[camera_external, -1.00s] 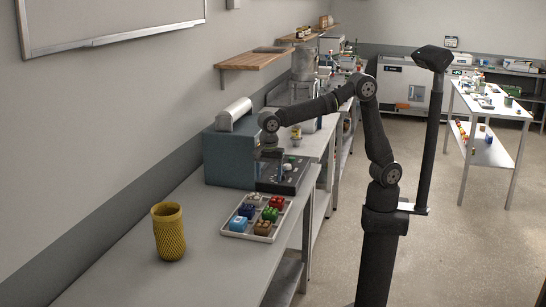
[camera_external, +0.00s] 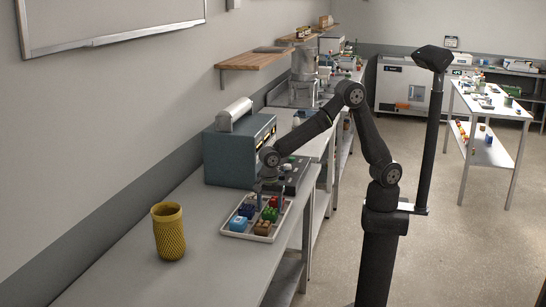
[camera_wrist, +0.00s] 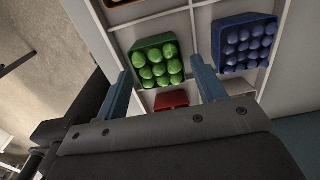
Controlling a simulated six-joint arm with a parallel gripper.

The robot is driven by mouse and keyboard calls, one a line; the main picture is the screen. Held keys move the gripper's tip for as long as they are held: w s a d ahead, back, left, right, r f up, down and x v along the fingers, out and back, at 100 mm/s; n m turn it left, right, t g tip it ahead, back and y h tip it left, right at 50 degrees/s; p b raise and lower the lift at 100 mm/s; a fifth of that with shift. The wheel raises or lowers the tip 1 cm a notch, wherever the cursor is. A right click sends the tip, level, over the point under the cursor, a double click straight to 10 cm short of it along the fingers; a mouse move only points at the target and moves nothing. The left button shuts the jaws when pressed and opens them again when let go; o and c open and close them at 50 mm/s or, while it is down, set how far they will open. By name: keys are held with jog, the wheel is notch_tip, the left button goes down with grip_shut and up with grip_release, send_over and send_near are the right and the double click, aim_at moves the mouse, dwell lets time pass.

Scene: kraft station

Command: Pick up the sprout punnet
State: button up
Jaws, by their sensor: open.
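The sprout punnet appears to be the green punnet filled with round green balls; it shows in the wrist view (camera_wrist: 156,62) and in the external view (camera_external: 270,214). It sits in a compartment of the white tray (camera_external: 250,238). My gripper (camera_external: 271,193) is low above the tray, pointing down. In the wrist view my gripper (camera_wrist: 161,64) is open, with one blue finger on each side of the green punnet. I cannot tell whether the fingers are level with it or still above it.
A blue punnet (camera_wrist: 246,43) with dark blue balls is close beyond the right finger. A red block (camera_wrist: 171,100) lies nearer my wrist. A yellow woven vase (camera_external: 168,232) stands left of the tray, and a blue-grey machine (camera_external: 226,155) behind it. The bench is clear around the vase.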

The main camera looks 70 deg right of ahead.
aim_at(270, 210)
notch_tip(270, 210, down, 4)
jog(key=shift+s+r, duration=0.15)
jog(key=c, duration=0.7)
jog(key=shift+r, duration=0.15)
jog(key=shift+c, duration=0.2)
